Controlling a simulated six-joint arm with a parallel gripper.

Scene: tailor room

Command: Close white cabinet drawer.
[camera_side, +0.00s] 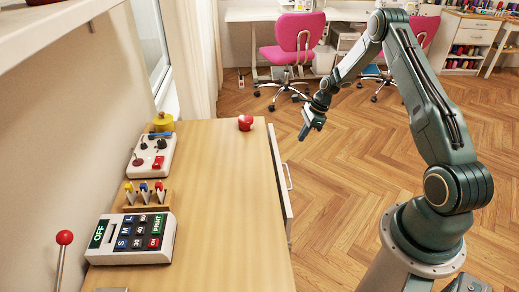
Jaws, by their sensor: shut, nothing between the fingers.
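The white cabinet drawer (281,183) shows as a white front along the right edge of the wooden top, with a pale bar handle (289,177) on its outer side. It stands out a little from the cabinet's edge at its far end. My gripper (304,134) is shut and empty. It hangs in the air to the right of the drawer's far end, apart from the handle in the picture, with its fingers pointing down and left. The inside of the drawer is hidden from this view.
The wooden cabinet top (222,190) carries a red ball-like object (245,122), a control box (153,156), a pen holder (148,198), a keypad device (133,239) and a yellow object (163,121). A red-knobbed lever (64,238) stands front left. Open floor lies right of the cabinet. Pink chairs stand behind.

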